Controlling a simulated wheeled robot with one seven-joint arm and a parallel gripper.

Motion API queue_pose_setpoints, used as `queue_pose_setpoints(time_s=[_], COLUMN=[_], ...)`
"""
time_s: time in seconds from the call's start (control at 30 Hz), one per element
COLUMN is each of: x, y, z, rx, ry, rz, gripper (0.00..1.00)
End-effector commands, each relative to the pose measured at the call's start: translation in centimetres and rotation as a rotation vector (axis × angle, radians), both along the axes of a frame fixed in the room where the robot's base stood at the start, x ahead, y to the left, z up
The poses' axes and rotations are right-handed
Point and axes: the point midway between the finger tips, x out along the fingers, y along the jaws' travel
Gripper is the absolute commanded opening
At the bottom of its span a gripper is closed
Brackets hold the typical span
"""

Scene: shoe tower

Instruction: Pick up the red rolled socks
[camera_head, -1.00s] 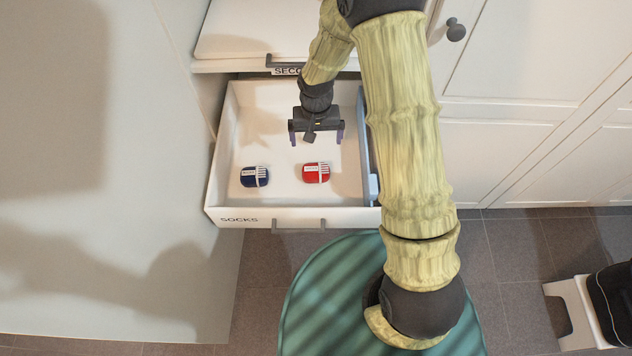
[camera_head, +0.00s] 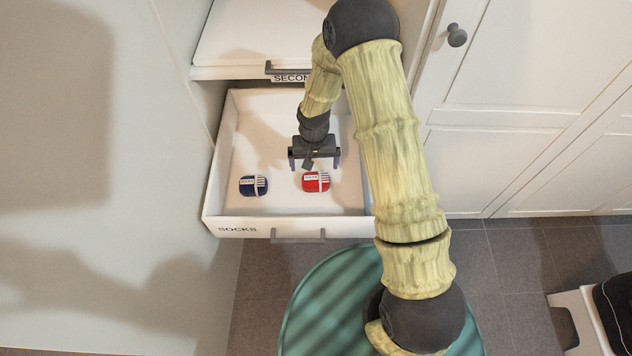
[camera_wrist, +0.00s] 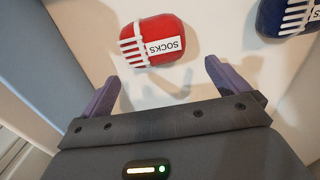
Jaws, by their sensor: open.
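The red rolled socks (camera_head: 316,181) lie on the floor of the open white drawer (camera_head: 290,224), with a white striped band and a label around them. In the wrist view the red socks (camera_wrist: 152,42) sit just beyond the gap between the fingers, slightly left of the middle. My gripper (camera_head: 314,167) is open and empty, pointing down into the drawer just behind the red socks. In the wrist view its two purple fingers (camera_wrist: 161,78) are spread apart. It does not visibly touch the socks.
Blue rolled socks (camera_head: 253,185) lie left of the red ones in the same drawer. The drawer's walls surround both. A second drawer (camera_head: 262,35) is above and behind. A teal round surface (camera_head: 325,300) is in front. A white stool (camera_head: 583,325) stands at the lower right.

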Motion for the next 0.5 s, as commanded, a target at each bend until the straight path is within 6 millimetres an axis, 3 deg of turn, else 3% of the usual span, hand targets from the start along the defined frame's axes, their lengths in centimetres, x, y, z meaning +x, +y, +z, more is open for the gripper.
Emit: queue_pose_setpoints(time_s=[0.3,0.5], x=[0.0,-0.9], y=[0.0,-0.2], z=[-0.1,-2.4], rx=[0.0,-0.001], ry=[0.0,0.003], rz=[0.0,0.001], gripper=[1.0,1.0])
